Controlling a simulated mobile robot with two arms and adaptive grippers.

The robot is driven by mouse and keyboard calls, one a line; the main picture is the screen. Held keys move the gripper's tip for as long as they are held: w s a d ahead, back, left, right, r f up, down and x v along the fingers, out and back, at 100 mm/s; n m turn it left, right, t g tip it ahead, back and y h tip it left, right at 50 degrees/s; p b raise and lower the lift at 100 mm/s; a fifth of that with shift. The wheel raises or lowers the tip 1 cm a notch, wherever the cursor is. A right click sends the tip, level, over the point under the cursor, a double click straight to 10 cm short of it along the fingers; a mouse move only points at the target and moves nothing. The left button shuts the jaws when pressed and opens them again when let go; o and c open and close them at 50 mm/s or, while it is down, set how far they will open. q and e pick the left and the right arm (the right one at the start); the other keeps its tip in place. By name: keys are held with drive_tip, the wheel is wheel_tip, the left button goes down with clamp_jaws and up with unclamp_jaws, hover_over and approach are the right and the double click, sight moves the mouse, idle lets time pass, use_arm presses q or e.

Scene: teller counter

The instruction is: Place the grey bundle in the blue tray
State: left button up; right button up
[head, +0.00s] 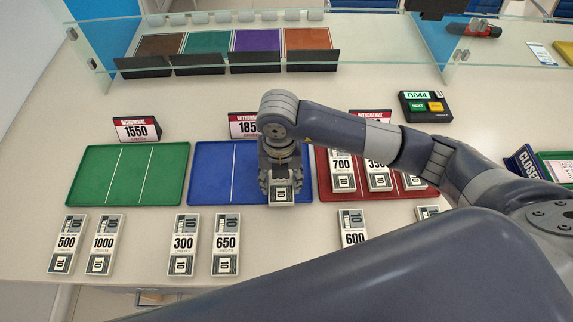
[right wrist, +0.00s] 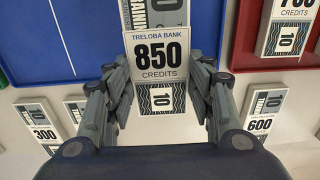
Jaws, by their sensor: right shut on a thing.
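My right gripper (head: 279,185) is shut on a grey and white banknote bundle (head: 281,194). In the right wrist view the bundle (right wrist: 157,52) reads 850 credits and sits between both fingers (right wrist: 158,105). The gripper is at the right part of the blue tray (head: 209,172), and the bundle's near end is by the tray's front rim. I cannot tell whether the bundle touches the tray floor. White lines divide the tray, and its left part is empty. The arm and gripper hide some of its right part. My left gripper is not in view.
A red tray (head: 325,193) with several bundles stands close on the right. An empty green tray (head: 95,175) stands on the left. Loose bundles marked 500 (head: 67,242), 300 (head: 186,243), 650 (head: 226,243) and 600 (head: 352,238) lie in front. A sign (head: 243,124) stands behind the blue tray.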

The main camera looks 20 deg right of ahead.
drive_tip(key=w+d, duration=0.1)
drive_tip(key=w, duration=0.1)
drive_tip(key=w+d, duration=0.1)
drive_tip(key=w, duration=0.1)
drive_tip(key=shift+d+f+p, duration=0.2)
drive_tip(key=shift+d+p, duration=0.15)
drive_tip(key=shift+p, duration=0.05)
drive_tip(key=shift+w+d+f, duration=0.1)
drive_tip(key=shift+w, duration=0.05)
drive_tip(key=shift+f, duration=0.35)
wheel_tip(320, 180, down, 2)
drive_tip(key=shift+f+p, duration=0.15)
drive_tip(key=shift+p, duration=0.45)
drive_tip(key=shift+f, duration=0.45)
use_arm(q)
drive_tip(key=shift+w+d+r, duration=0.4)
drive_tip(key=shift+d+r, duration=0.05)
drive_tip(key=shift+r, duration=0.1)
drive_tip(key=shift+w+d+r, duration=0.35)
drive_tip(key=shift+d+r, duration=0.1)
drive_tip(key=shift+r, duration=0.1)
use_arm(e)
drive_tip(key=o, duration=1.1)
drive_tip(key=shift+r, duration=0.1)
